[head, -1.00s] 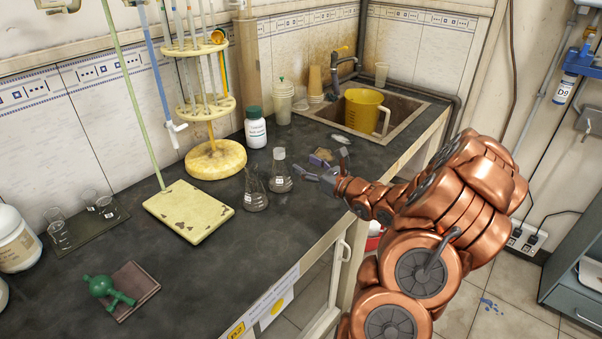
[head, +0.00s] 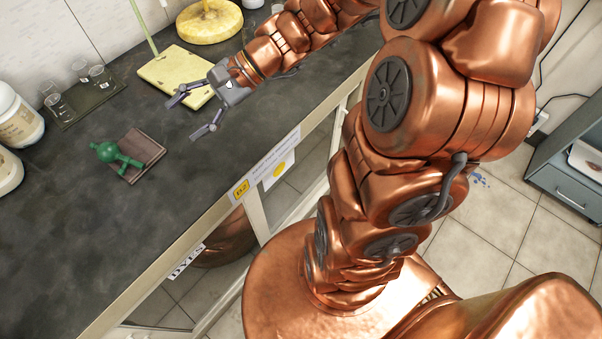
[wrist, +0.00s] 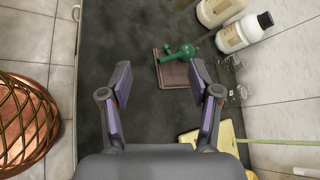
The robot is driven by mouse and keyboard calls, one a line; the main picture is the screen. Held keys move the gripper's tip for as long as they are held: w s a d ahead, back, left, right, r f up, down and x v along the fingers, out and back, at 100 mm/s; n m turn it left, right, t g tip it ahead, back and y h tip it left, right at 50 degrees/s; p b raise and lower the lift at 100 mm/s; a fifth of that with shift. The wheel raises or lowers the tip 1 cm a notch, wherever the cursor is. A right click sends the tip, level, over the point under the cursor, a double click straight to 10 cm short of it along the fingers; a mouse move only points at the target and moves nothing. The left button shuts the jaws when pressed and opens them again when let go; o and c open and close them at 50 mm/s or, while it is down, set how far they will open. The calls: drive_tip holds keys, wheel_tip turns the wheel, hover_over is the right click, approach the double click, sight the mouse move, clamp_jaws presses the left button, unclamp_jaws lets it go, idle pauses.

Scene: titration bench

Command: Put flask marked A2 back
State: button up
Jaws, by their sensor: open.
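My gripper (head: 183,120) is open and empty, held over the bench in front of the pale yellow board. Some of this glassware (wrist: 241,92) also shows at the right of the wrist view. Their labels are too small to read. I cannot make out a flask marked A2 now.
The yellow board (head: 170,72) and round yellow stand base (head: 208,22) are behind. White bottles (head: 18,118) stand far left. The bench front (head: 110,250) is clear.

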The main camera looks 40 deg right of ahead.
drive_tip(key=s+d+f+n+g+h, duration=0.1)
drive_tip(key=s+f+n+g+h, duration=0.25)
drive_tip(key=s, duration=0.55)
drive_tip(key=s+d+f+n+g+h, duration=0.1)
drive_tip(key=s+n+g+h, duration=0.1)
drive_tip(key=s+n+h, duration=0.55)
drive_tip(key=s+d+r+n+h, duration=0.1)
drive_tip(key=s+d, duration=0.3)
drive_tip(key=d, duration=0.3)
drive_tip(key=shift+s+t, duration=0.4)
drive_tip(key=shift+t, duration=0.05)
